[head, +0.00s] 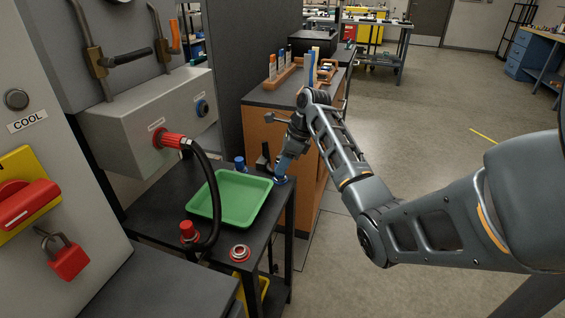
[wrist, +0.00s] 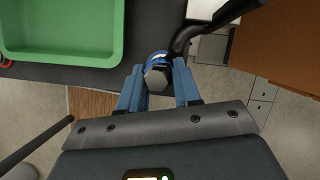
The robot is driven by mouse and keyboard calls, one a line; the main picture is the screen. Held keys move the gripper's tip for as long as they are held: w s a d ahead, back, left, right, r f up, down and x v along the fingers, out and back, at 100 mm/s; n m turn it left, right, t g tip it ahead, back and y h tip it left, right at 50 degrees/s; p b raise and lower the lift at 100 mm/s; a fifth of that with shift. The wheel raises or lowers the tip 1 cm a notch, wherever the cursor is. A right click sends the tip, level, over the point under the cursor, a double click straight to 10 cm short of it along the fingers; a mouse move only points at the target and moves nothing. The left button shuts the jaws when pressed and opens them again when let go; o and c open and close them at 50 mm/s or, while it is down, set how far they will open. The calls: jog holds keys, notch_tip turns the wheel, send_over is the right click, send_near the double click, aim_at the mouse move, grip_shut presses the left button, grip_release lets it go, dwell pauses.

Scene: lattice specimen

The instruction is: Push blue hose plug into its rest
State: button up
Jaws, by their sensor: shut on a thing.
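The blue hose plug, with a grey hexagonal end (wrist: 157,77), is between the fingers of my gripper (wrist: 158,90) in the wrist view. My gripper (head: 283,176) is shut on it and points down at the table's right back corner in the head view. The blue ring of the rest (head: 281,181) shows just under the fingertips. A blue rim (wrist: 158,56) shows beyond the plug in the wrist view. The plug is at or just over the rest; how deep it sits cannot be told. A black hose (wrist: 205,32) curves away beside it.
A green tray (head: 230,222) lies left of my gripper on the dark table (head: 160,212). A blue fitting (head: 240,163) stands behind it. A red plug (head: 172,139) is in the grey box. A red ring rest (head: 240,253) is at the front. A wooden cabinet (head: 262,130) stands close behind.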

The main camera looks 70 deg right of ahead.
jog(key=o, duration=1.5)
jog(key=shift+o, duration=0.2)
jog(key=shift+p+v, duration=2.5)
jog(key=shift+p, duration=0.8)
jog(key=a+v, duration=0.1)
jog(key=v, duration=0.6)
jog(key=shift+d+r, duration=0.35)
jog(key=shift+d, duration=0.15)
